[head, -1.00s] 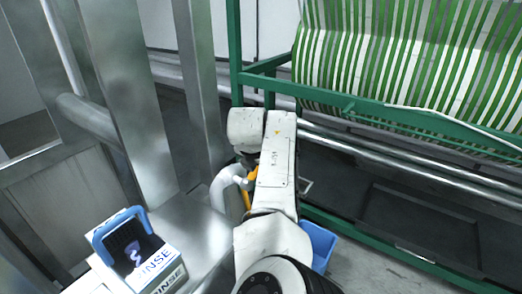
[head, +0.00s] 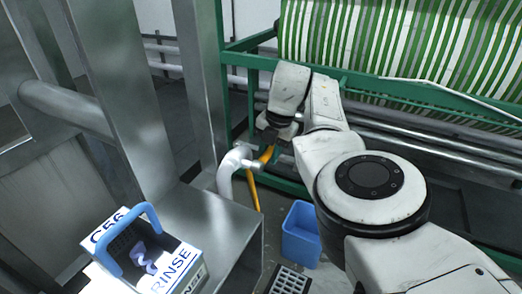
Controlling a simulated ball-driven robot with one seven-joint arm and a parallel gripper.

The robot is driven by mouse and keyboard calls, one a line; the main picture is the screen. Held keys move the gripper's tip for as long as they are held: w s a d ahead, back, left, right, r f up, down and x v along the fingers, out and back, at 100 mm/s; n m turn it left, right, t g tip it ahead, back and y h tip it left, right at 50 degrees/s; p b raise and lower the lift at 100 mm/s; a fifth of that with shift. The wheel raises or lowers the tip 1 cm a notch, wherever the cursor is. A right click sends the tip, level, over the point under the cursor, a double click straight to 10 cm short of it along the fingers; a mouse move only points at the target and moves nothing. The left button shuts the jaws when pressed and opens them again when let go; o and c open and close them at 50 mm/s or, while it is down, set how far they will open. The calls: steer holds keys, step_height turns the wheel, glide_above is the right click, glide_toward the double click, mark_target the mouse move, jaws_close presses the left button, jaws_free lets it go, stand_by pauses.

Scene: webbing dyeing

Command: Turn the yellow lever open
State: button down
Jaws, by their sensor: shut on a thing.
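The yellow lever (head: 267,154) sits at the grey valve on a pale curved pipe (head: 228,172), left of centre in the head view. My gripper (head: 270,142) is at the lever's upper end and shut on it. The fingertips are small and dark, partly hidden by the wrist above them. A thin yellow length (head: 254,190) hangs below the valve; I cannot tell whether it is part of the lever.
A blue-handled RINSE box (head: 188,264) stands on the metal ledge (head: 212,222) at lower left. A blue bin (head: 301,236) and a grey crate (head: 289,281) are on the floor. A green frame (head: 420,92) with striped webbing stands behind my arm.

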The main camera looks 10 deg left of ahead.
steer(key=shift+f, duration=0.1)
stand_by(0.5)
steer(key=c, duration=1)
jaws_free()
steer(key=shift+w, duration=0.1)
steer(key=r, duration=0.3)
steer(key=d+r, duration=0.1)
steer(key=r, duration=0.3)
steer(key=d+r+p, duration=0.1)
steer(key=r, duration=0.2)
steer(key=shift+s+r, duration=0.25)
steer(key=shift+s, duration=0.05)
